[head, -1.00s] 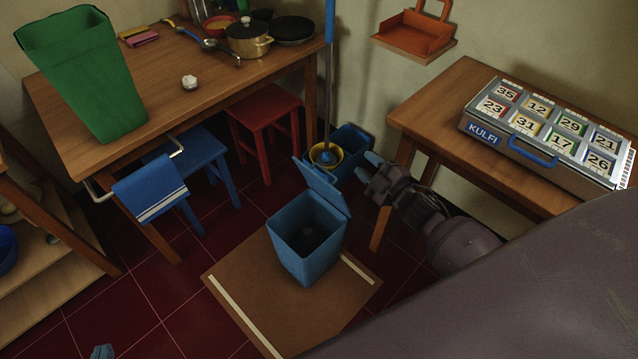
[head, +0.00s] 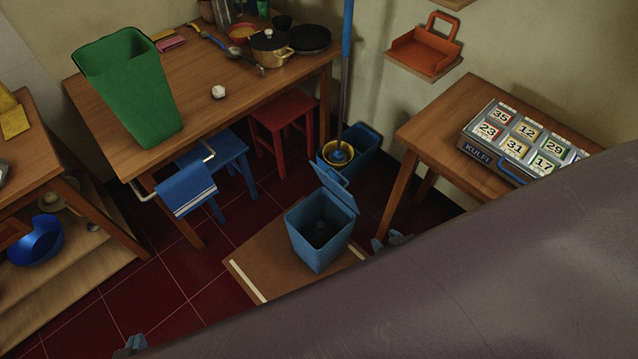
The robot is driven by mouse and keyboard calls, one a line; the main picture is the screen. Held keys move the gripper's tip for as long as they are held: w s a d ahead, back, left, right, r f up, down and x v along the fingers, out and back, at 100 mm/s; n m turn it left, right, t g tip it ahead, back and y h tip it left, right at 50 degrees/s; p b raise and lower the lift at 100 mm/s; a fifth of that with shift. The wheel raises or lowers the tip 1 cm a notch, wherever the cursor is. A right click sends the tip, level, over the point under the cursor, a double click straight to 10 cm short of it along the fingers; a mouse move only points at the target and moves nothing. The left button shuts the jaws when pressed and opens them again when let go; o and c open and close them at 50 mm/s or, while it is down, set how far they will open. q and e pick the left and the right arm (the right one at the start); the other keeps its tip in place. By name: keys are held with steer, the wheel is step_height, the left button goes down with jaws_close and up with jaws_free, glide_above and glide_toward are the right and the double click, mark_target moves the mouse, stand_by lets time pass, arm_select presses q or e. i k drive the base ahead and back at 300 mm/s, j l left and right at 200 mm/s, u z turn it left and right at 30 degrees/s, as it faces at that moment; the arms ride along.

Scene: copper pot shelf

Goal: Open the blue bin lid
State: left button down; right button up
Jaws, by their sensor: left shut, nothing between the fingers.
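The blue bin (head: 318,240) stands upright on a brown mat on the floor, and I see down into its dark inside. Its blue lid (head: 338,190) is raised and stands tilted up at the bin's back right edge. My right gripper (head: 388,241) is to the right of the bin, apart from the lid. It is mostly hidden behind my large grey arm, so its fingers are unclear. My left gripper (head: 130,346) barely shows at the bottom left edge, far from the bin, shut and empty.
The brown mat (head: 262,250) lies on dark red tiles. A blue bucket (head: 362,148) with a yellow wringer and mop stands behind the bin. A blue stool (head: 222,158) and red stool (head: 282,108) stand by the wooden table. A side table (head: 432,125) is at right.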

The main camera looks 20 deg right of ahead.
mark_target(340, 191)
steer(key=i+j+z, duration=0.25)
steer(key=j+z, duration=0.15)
steer(key=z, duration=1.25)
